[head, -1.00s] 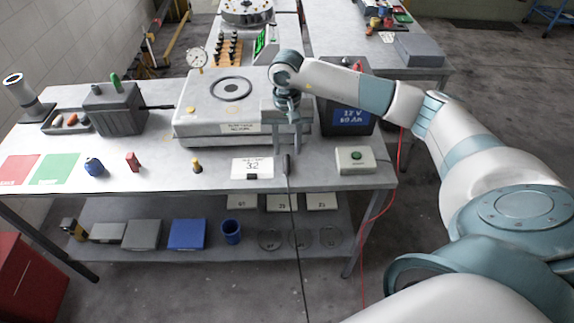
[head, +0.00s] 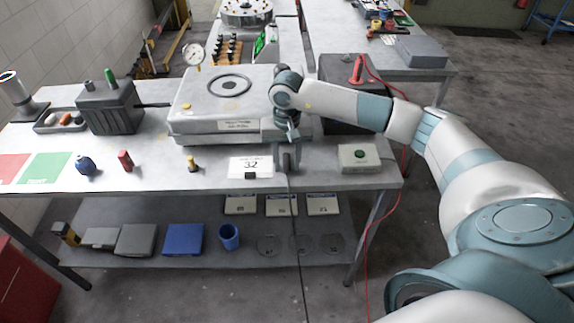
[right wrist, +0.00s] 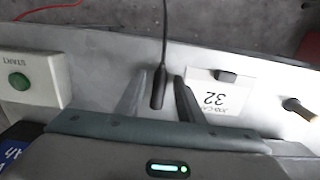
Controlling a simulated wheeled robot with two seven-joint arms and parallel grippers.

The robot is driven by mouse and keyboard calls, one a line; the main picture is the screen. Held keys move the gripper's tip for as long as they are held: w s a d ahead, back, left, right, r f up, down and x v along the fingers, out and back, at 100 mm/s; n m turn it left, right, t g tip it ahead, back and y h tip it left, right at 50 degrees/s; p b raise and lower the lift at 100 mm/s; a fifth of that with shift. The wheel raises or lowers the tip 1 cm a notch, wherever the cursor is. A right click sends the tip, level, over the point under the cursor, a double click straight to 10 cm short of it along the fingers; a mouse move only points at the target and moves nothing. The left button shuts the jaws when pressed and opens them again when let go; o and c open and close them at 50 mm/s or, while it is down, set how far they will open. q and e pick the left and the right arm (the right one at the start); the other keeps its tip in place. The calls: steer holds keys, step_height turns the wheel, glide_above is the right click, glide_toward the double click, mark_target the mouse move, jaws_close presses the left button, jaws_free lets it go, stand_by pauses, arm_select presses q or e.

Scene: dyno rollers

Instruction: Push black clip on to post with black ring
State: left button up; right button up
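The black clip (right wrist: 158,88) lies on the table front with its dark cable running off the front edge. In the right wrist view it sits between the two fingers of my right gripper (right wrist: 158,100), which are apart, with a gap showing on each side. In the head view my right gripper (head: 287,160) points down at the clip and mostly covers it. The dark battery (head: 345,68) stands behind my right arm, with a red clip (head: 357,72) on its top. The post with the black ring cannot be made out. My left gripper is not in view.
A white card marked 32 (head: 250,166) lies close beside my right gripper, and a box with a green button (head: 359,157) stands on the other side. A grey flat machine (head: 215,105) stands behind. A red cable (head: 397,195) hangs at the table's right edge.

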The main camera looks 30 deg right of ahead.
mark_target(287, 165)
jaws_close()
steer(key=shift+r, duration=0.15)
steer(key=shift+r+p, duration=1.05)
steer(key=shift+r, duration=2.35)
